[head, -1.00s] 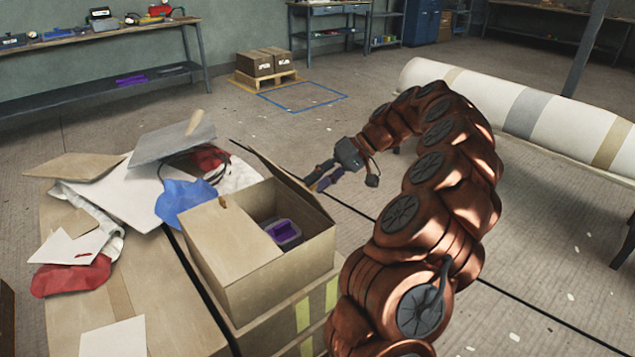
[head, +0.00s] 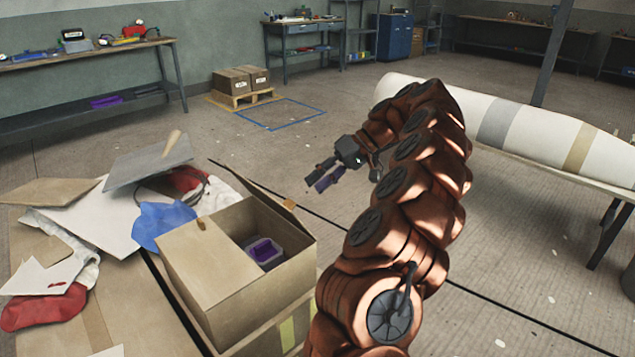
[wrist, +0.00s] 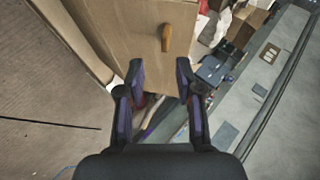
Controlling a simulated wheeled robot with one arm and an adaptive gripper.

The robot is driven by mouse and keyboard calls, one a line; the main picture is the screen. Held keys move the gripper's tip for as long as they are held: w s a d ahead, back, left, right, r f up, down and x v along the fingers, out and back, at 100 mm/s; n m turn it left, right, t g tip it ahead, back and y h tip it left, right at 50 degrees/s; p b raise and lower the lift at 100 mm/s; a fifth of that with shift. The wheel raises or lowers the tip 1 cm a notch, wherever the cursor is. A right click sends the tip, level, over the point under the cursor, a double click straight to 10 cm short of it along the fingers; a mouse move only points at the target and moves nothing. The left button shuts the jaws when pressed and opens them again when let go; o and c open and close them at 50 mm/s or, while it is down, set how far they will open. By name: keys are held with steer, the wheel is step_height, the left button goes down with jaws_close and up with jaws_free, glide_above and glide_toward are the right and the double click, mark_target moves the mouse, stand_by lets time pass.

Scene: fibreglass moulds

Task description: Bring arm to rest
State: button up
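My gripper (head: 318,178) is in the air beyond and to the right of an open cardboard box in the head view. In the wrist view my gripper (wrist: 159,75) has its two fingers apart with nothing held between them. My copper-coloured arm curves up from the bottom and over toward the gripper. The cardboard box (head: 215,285) has a flap partly over its top, and a grey tray with a purple inside (head: 265,250) sits in it.
Cardboard sheets, a blue cloth (head: 165,222) and red-and-white cloths lie heaped left of the box. A large white roll (head: 480,115) lies on a stand at the right. A workbench (head: 95,95) stands at the back left. Open floor lies beyond the gripper.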

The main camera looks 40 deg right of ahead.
stand_by(0.4)
